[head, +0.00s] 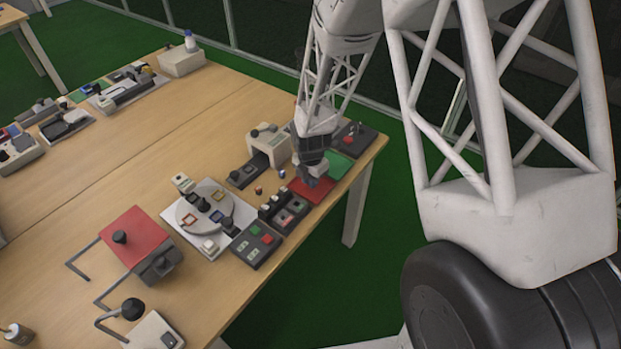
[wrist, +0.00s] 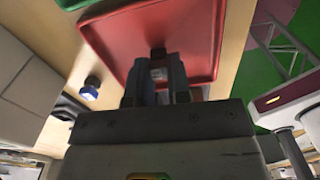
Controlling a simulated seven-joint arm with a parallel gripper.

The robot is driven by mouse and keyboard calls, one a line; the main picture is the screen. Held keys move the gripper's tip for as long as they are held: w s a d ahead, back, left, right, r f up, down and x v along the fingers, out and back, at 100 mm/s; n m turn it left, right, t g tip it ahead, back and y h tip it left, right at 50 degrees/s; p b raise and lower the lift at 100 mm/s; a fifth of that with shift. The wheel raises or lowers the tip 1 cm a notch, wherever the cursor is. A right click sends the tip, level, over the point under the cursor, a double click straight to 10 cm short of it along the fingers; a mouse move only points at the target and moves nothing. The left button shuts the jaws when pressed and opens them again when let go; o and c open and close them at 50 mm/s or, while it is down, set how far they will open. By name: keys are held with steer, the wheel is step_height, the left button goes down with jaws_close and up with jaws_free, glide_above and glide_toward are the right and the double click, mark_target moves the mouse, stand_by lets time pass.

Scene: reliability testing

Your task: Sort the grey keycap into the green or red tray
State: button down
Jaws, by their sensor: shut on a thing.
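The red tray (head: 323,192) lies near the right edge of the table. The green tray (head: 343,160) lies just behind it. My gripper (head: 312,180) is low over the red tray in the head view. In the wrist view my gripper (wrist: 158,66) is shut on the small grey keycap (wrist: 158,74), which shows between the fingers. The red tray (wrist: 200,35) fills the background there, and a strip of the green tray (wrist: 85,4) shows at the top. The keycap is hidden in the head view. I cannot tell whether it touches the tray floor.
A beige device (head: 272,143) stands left of my gripper. A black fixture (head: 284,210) and a button box (head: 256,245) sit in front of the red tray. A round turntable (head: 190,210) is farther left. A small blue-topped part (wrist: 89,92) lies beside the tray.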

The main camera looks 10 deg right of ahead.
steer(key=shift+f, duration=0.15)
steer(key=c, duration=1)
jaws_free()
steer(key=shift+r, duration=0.2)
steer(key=shift+r, duration=2.85)
